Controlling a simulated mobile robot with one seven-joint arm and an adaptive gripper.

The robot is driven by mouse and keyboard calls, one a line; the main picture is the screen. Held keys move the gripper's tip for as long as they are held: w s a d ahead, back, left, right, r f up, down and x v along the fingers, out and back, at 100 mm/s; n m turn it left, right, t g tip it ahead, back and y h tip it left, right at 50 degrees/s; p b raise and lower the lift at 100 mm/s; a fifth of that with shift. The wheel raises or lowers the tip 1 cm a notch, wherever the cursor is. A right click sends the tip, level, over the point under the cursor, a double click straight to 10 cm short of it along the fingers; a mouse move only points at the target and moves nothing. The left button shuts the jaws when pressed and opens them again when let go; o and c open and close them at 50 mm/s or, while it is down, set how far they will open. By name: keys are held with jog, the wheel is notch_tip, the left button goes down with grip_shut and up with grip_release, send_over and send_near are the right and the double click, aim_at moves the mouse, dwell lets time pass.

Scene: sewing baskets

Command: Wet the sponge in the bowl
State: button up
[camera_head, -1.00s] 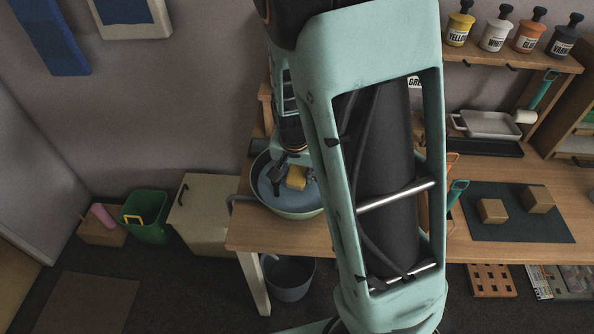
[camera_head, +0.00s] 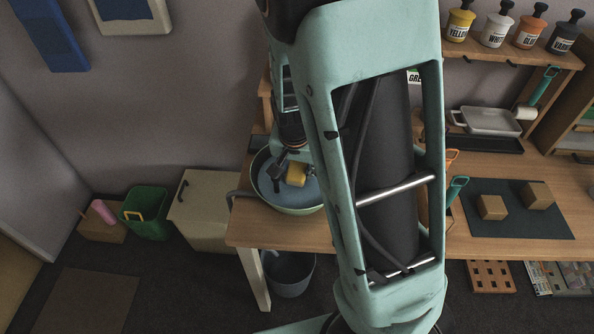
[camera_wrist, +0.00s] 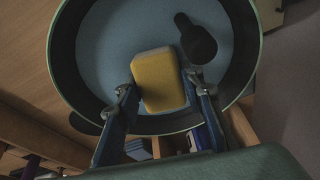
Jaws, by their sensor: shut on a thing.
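The yellow sponge (camera_head: 297,174) is between the fingers of my gripper (camera_head: 286,172), which is shut on it. In the wrist view the sponge (camera_wrist: 158,80) is gripped by its two sides, and its broad face shows. The bowl (camera_head: 292,210) stands on the left end of the wooden table and holds blue-grey water (camera_wrist: 112,38). The sponge and fingertips are over the inside of the bowl. I cannot tell whether the sponge touches the water. A dark rounded shape, perhaps a shadow, lies on the water beside the sponge. My arm hides the bowl's right edge.
A dark mat (camera_head: 520,226) with two wooden blocks lies on the table's right part. A white paint tray (camera_head: 486,121) stands at the back, below a shelf of labelled bottles. A grey bucket (camera_head: 290,277) sits under the table. A beige cabinet (camera_head: 208,212) stands to the left.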

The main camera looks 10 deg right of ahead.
aim_at(297, 168)
jog(key=shift+r+p, duration=3.3)
jog(key=shift+r, duration=0.4)
notch_tip(297, 168, up, 4)
jog(key=p, duration=0.3)
jog(key=shift+p, duration=0.4)
jog(key=shift+s+d+r+n+y+p, duration=0.15)
jog(key=shift+r+n+y+p, duration=0.35)
jog(key=shift+n, duration=0.9)
jog(key=shift+s+r+n+y+p, duration=0.1)
jog(key=shift+r+n+y+p, duration=0.15)
jog(key=shift+r+n, duration=0.8)
